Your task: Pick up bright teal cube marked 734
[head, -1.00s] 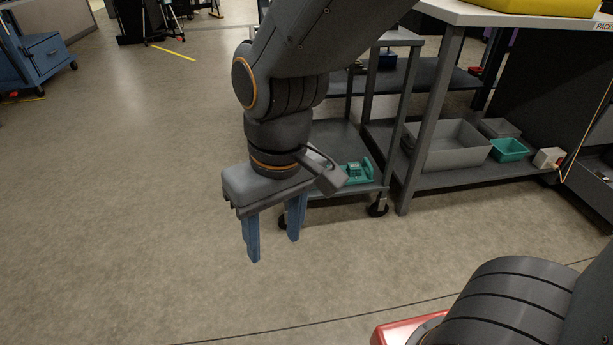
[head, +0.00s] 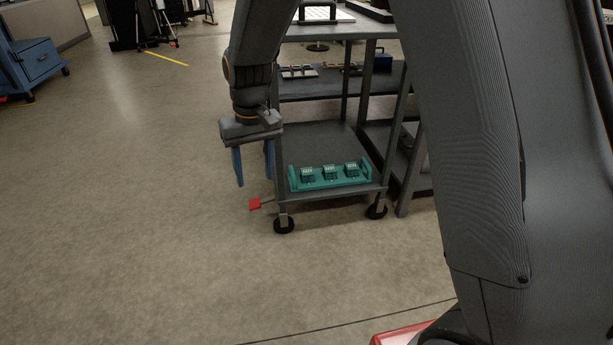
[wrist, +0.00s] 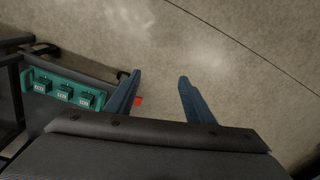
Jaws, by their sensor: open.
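Three teal cubes sit in a row in a teal tray (head: 335,185) on the bottom shelf of a grey cart. They are a left cube (head: 307,174), a middle cube (head: 330,172) and a right cube (head: 351,169). Each has a pale label, too small to read, so I cannot tell which is marked 734. In the wrist view the tray (wrist: 48,77) and cubes lie left of my fingers. My gripper (head: 255,182) is open and empty, pointing down, left of the cart's front left corner. It also shows in the wrist view (wrist: 160,84).
The cart's bottom shelf (head: 325,143) has bare room behind the tray. A middle shelf (head: 310,88) hangs above it, with posts at the corners. Open floor (head: 130,220) lies left.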

